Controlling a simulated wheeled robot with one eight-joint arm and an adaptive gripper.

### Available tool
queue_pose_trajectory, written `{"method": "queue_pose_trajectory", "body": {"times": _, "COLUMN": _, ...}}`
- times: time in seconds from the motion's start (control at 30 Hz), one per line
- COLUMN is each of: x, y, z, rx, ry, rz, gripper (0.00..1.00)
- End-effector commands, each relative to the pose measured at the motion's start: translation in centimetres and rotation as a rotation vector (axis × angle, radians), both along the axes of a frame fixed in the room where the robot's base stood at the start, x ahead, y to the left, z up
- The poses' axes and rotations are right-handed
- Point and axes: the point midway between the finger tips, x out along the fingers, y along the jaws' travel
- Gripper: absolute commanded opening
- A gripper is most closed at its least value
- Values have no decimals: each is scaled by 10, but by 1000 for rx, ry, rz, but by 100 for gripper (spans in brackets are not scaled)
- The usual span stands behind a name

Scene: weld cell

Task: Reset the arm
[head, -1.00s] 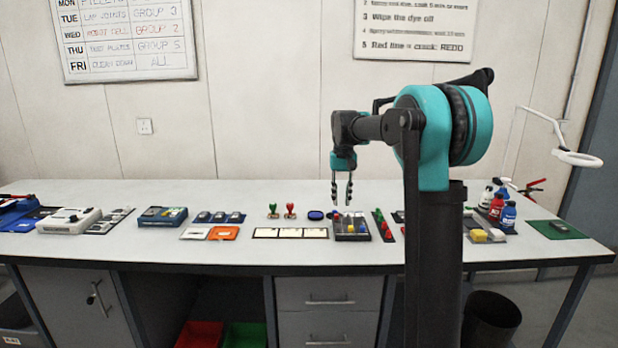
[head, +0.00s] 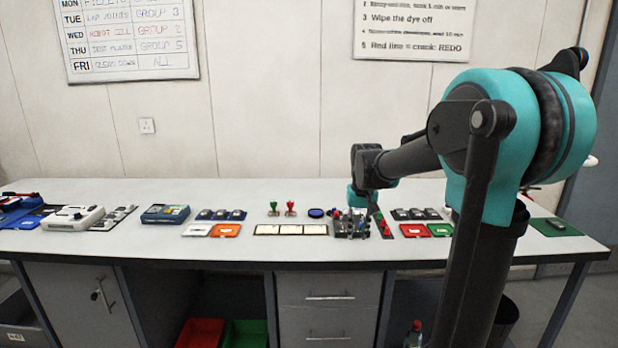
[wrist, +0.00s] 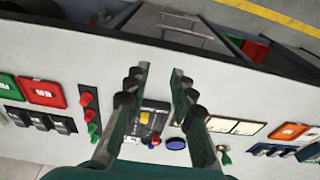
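My gripper (head: 354,222) is low over the grey tray (head: 363,236) of small coloured pieces on the bench, and partly hides it in the head view. In the wrist view my gripper (wrist: 158,82) has its two fingers apart, with bare bench between the tips. A yellow piece (wrist: 147,118) on the tray shows between the fingers, with nothing held. My arm reaches forward and down from the right. Whether the fingers touch the tray or its pieces cannot be told.
Red and green pieces (wrist: 89,108) lie close beside the tray. A round blue pad (head: 315,212), red and green stamps (head: 291,208) and white cards (head: 290,230) are to its left. A bottle (head: 415,330) stands below the bench. The bench's front strip is clear.

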Motion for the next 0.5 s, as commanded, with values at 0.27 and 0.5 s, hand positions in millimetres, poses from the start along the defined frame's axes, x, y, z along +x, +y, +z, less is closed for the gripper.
{"method": "queue_pose_trajectory", "body": {"times": 0.27, "x": -126, "y": -29, "z": -78, "rx": -1, "ry": -126, "rz": -5, "gripper": 24}}
{"method": "queue_pose_trajectory", "body": {"times": 0.5, "x": -209, "y": -40, "z": -133, "rx": -7, "ry": -208, "rz": -6, "gripper": 24}}
